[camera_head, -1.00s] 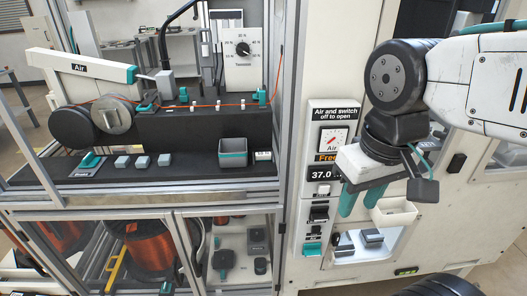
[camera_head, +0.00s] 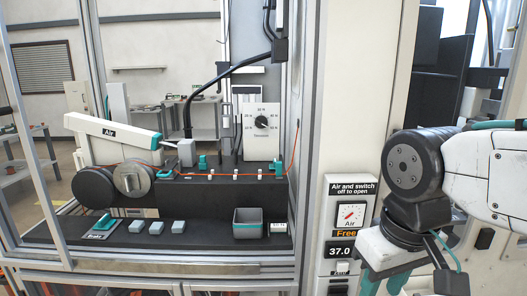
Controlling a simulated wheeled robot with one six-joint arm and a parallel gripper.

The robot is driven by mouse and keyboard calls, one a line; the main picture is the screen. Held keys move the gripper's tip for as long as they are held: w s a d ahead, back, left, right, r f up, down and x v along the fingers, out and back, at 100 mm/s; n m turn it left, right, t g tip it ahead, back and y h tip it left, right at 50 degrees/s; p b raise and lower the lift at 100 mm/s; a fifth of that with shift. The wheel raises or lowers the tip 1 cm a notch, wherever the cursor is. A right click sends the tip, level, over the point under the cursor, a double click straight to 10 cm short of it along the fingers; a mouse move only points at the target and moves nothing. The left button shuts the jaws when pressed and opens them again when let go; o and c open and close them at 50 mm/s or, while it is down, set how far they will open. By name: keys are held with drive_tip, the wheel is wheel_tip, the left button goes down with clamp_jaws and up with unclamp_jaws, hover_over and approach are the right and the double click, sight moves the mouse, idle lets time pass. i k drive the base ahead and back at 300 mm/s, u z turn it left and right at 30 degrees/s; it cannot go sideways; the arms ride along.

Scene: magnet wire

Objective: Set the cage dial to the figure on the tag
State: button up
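The cage dial is a black knob (camera_head: 261,122) on a white plate (camera_head: 262,131) inside the frame, with figures in N around it. A pale pointer mark shows on the knob, but its exact figure is too small to read surely. My gripper (camera_head: 385,284) is at the lower right, outside the cage and well away from the dial. Its teal fingers are apart with nothing seen between them; the tips are cut off by the picture edge.
An aluminium post (camera_head: 304,140) stands between my arm and the dial. The orange wire (camera_head: 222,176), rollers and a grey bin (camera_head: 247,222) are inside the cage.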

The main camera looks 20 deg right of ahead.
sight(261, 122)
drive_tip(key=k, duration=1.3)
drive_tip(key=u, duration=0.8)
drive_tip(key=i, duration=1.95)
drive_tip(key=z, duration=0.75)
